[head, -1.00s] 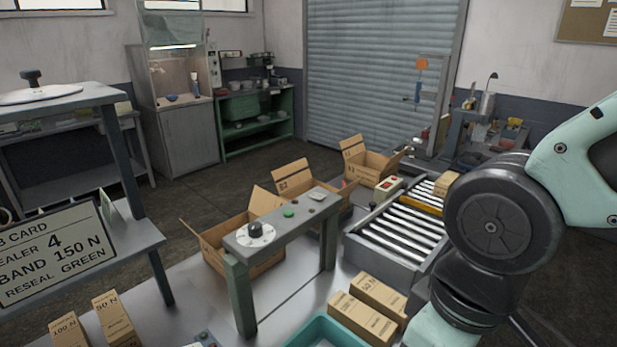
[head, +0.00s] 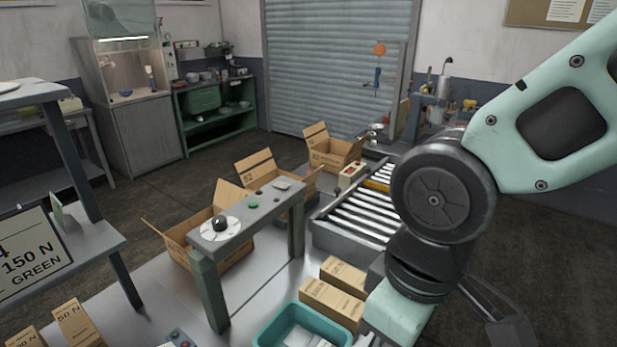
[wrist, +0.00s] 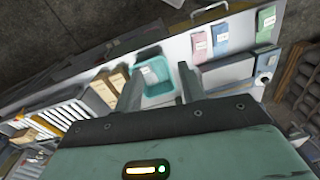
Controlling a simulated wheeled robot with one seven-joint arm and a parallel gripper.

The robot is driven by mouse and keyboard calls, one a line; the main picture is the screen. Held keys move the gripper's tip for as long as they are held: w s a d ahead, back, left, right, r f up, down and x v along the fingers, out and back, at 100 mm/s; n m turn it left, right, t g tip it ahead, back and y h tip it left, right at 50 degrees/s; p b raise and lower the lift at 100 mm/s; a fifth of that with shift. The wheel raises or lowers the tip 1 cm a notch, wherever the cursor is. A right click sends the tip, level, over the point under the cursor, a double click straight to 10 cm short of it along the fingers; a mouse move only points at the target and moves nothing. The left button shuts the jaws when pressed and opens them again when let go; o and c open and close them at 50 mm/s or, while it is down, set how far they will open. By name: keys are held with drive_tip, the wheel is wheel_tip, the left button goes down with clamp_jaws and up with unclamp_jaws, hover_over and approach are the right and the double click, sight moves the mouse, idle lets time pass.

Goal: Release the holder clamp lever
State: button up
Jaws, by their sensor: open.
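I cannot make out the holder clamp lever for certain in either view. A small blue part (head: 377,80) hangs below an orange disc (head: 379,49) on a frame by the shutter in the head view; whether it is a clamp lever I cannot tell. My gripper (wrist: 160,68) shows in the wrist view with its two fingers apart and nothing between them. It is above the bench, with the teal tray (wrist: 170,94) seen beyond the fingers. In the head view my arm covers the right side, and the gripper itself is not visible.
A narrow raised stand (head: 205,245) with a black knob (head: 219,224) and a green button (head: 253,205) crosses the bench. Open cartons (head: 335,150) stand behind it, beside a roller conveyor (head: 350,218). The teal tray (head: 262,335) and small boxes (head: 333,302) lie in front.

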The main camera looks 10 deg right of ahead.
wheel_tip(320, 180, down, 3)
drive_tip(key=b, duration=0.2)
drive_tip(key=shift+b, duration=0.35)
clamp_jaws()
wheel_tip(320, 180, down, 9)
drive_tip(key=b, duration=0.9)
drive_tip(key=shift+f, duration=0.2)
